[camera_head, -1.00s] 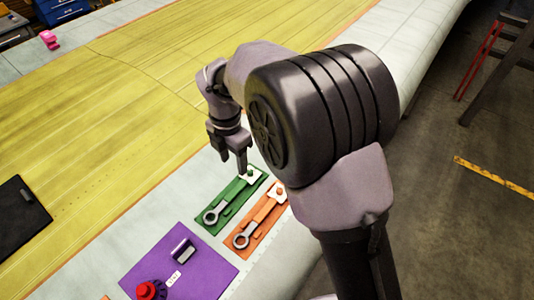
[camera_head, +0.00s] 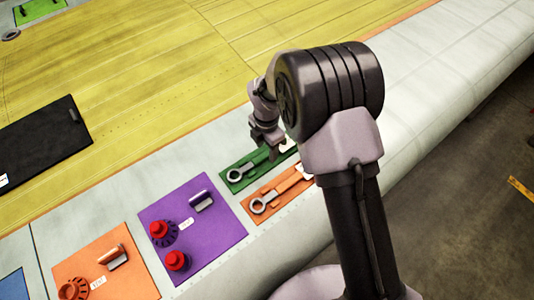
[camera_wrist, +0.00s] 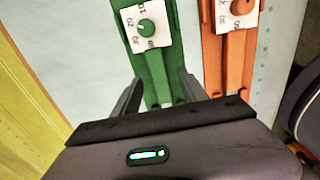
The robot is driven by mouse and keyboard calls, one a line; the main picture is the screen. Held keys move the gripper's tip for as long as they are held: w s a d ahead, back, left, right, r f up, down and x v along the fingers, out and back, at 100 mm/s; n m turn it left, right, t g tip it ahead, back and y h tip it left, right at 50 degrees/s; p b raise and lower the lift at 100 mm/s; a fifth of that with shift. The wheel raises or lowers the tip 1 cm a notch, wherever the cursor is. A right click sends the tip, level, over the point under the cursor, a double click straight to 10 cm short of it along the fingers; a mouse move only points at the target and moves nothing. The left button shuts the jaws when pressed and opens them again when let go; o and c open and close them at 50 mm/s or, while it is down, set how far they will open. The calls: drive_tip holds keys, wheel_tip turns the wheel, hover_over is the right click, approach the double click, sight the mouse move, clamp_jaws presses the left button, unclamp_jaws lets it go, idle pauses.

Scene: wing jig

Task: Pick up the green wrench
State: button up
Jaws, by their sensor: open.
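The green wrench (camera_head: 238,174) lies on a green mat (camera_head: 229,187), its grey ring end toward the left in the head view. My gripper (camera_head: 266,149) is over the far end of that mat, pointing down, and hides part of it. In the wrist view the open, empty gripper (camera_wrist: 158,90) has a finger on either side of a green strip, with a white dial card (camera_wrist: 147,27) and green knob beyond. The ring end is out of that view. I cannot tell how high the fingers are above the green strip.
An orange mat (camera_head: 248,212) with a similar wrench lies close beside the green one. A purple mat (camera_head: 205,238) with red-topped parts and another orange mat (camera_head: 120,250) lie to the left. A black mat (camera_head: 40,145) lies on the yellow surface.

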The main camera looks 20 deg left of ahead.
wheel_tip(320, 180, down, 2)
drive_tip(key=shift+w+f, duration=0.1)
drive_tip(key=shift+w, duration=0.05)
clamp_jaws()
idle(1.3)
